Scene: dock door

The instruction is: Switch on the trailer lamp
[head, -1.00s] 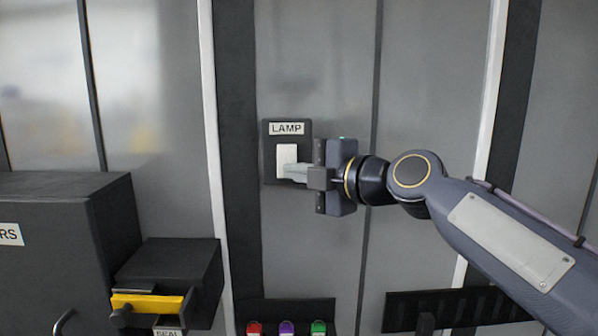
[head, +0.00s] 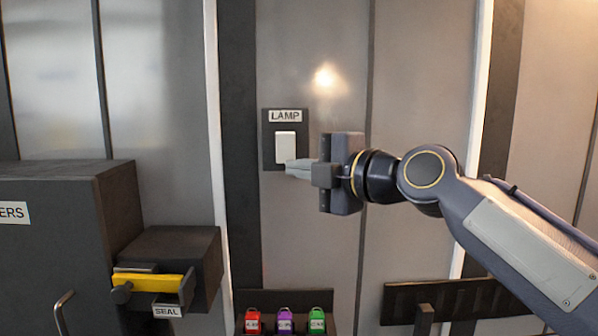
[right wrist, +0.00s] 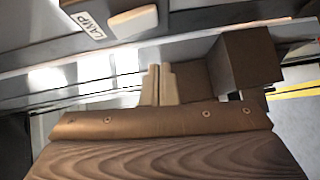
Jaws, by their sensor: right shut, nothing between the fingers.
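The lamp switch is a white rocker (head: 285,147) on a dark plate (head: 268,160) with a LAMP label (head: 285,116), on the grey wall panel. It also shows at the top of the right wrist view, as a white rocker (right wrist: 135,22) beside its label (right wrist: 92,25). My right gripper (head: 290,167) is shut and empty. Its fingertips are at the lower edge of the rocker in the head view; I cannot tell if they touch it. The fingers also show in the right wrist view (right wrist: 159,85). A bright warm glow (head: 325,76) shines on the panel. My left gripper is out of view.
A dark box with a yellow bar (head: 147,282) and a SEAL label juts out at lower left, beside a larger dark cabinet (head: 60,215). Red (head: 252,321), purple (head: 285,321) and green (head: 317,321) items sit in a rack below the switch.

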